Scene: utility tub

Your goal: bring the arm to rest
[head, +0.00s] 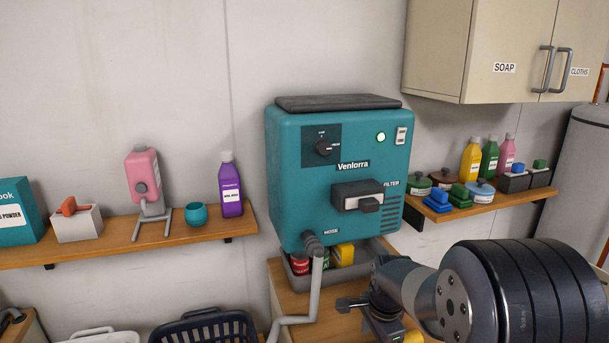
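My arm comes in from the lower right of the head view and covers part of the wooden counter. My gripper (367,312) is near the bottom edge, in front of the counter and below the teal machine. A small yellow patch shows beside it at the bottom edge, and I cannot tell what it belongs to. The fingers are too small and partly cut off, so their opening cannot be made out.
The teal Venlorra machine (290,170) stands behind the gripper, its grey hose (315,285) hanging close to the left. A grey bin (297,276) with cans sits below it. Shelves with bottles flank it left (110,249) and right (470,211). A dark basket (212,327) is lower left.

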